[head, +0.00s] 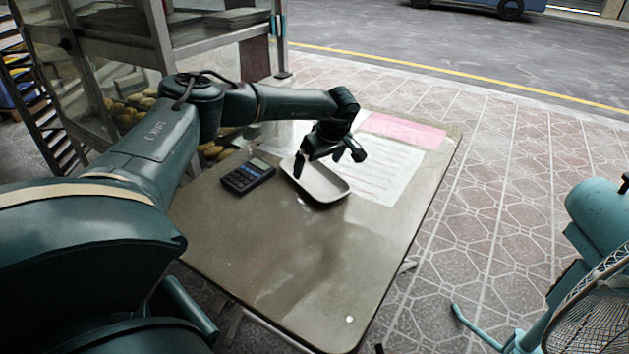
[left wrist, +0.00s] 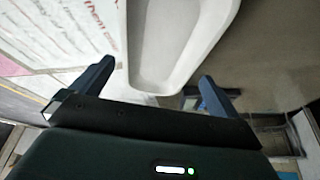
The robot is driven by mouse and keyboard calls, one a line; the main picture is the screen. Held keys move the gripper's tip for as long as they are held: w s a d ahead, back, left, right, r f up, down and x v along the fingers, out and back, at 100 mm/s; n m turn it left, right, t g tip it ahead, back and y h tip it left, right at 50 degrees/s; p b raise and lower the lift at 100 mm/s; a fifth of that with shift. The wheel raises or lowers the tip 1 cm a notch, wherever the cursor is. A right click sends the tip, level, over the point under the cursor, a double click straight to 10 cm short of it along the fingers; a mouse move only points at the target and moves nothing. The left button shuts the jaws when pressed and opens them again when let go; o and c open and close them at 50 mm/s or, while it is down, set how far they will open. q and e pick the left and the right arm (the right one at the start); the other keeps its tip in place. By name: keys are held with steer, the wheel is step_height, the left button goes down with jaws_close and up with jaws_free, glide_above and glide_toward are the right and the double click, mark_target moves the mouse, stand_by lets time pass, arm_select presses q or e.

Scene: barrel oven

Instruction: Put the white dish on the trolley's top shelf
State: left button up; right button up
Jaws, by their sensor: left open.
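The white dish (head: 322,184) is a shallow rectangular tray lying on the table, partly over white printed sheets. My left gripper (head: 328,166) is above the dish, open, with its fingers pointing down. In the left wrist view the dish (left wrist: 165,60) lies between and beyond the two spread fingers of the gripper (left wrist: 155,85). No contact between fingers and dish can be made out. My right gripper is not in view. A metal and glass cabinet with shelves (head: 215,45) stands at the back left; I cannot tell whether it is the trolley.
A dark calculator (head: 247,176) lies just left of the dish. White sheets (head: 378,172) and a pink sheet (head: 403,131) lie on the table (head: 290,260). The table's front half is mostly clear. A teal fan (head: 600,290) stands at the right.

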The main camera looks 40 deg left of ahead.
mark_target(313, 178)
arm_select(q)
steer(key=x, duration=0.3)
steer(key=shift+f, duration=0.4)
steer(key=shift+r, duration=0.1)
steer(key=c, duration=0.9)
